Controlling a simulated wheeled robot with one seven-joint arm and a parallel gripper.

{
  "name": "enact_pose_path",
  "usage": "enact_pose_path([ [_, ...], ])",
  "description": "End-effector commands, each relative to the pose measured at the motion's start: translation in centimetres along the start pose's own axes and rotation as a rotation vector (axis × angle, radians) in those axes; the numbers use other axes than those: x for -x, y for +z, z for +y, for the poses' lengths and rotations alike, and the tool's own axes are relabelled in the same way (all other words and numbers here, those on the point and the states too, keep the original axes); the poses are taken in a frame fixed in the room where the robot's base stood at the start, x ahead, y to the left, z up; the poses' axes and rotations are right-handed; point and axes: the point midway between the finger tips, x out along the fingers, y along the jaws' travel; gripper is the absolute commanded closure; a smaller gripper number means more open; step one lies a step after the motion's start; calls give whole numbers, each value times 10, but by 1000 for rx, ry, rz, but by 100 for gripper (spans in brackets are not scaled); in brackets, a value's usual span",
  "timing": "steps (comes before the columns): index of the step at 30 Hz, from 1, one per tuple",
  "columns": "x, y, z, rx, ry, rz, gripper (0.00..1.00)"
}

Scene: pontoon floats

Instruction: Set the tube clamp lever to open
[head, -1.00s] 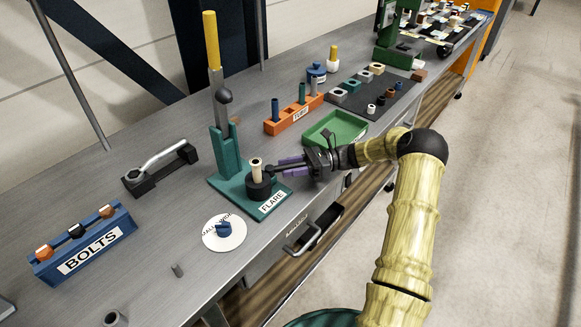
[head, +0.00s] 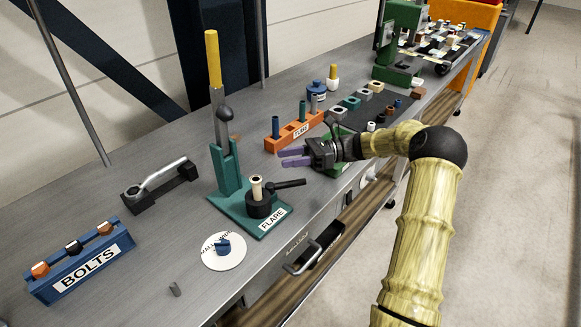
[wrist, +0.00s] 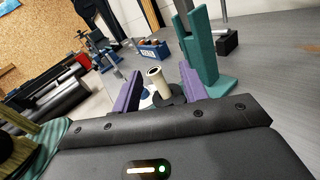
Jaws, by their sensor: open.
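The teal flare fixture (head: 228,178) stands on the bench with a tall yellow-handled lever (head: 212,62) pointing up. On its base, a black round clamp (head: 258,206) surrounds a cream tube (head: 256,187). The black clamp lever (head: 289,183) sticks out to the right from the clamp. My gripper (head: 284,158) is open and empty, with purple fingers, behind and above the lever, apart from it. In the wrist view, the tube (wrist: 158,82) and part of the clamp (wrist: 172,100) show between the open fingers, farther away.
An orange tube rack (head: 295,137) stands behind my gripper, and a green tray (head: 338,166) lies partly hidden under it. A white round dial (head: 224,262), a blue bolts rack (head: 82,262) and a wrench on a black holder (head: 160,186) are to the left.

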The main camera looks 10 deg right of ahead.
Motion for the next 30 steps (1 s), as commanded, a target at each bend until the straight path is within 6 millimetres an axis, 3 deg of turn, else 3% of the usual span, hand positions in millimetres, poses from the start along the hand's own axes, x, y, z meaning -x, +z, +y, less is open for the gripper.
enact_pose_path([
  [7, 0, 0, 0, 0, 0, -1, 59],
  [13, 8, -3, 5, -77, -40, -20, 98],
  [14, 11, -4, 8, -109, -56, -28, 100],
  [23, 57, -34, 50, -672, -317, -213, 100],
  [30, 86, -71, 99, -1180, -518, -445, 100],
])
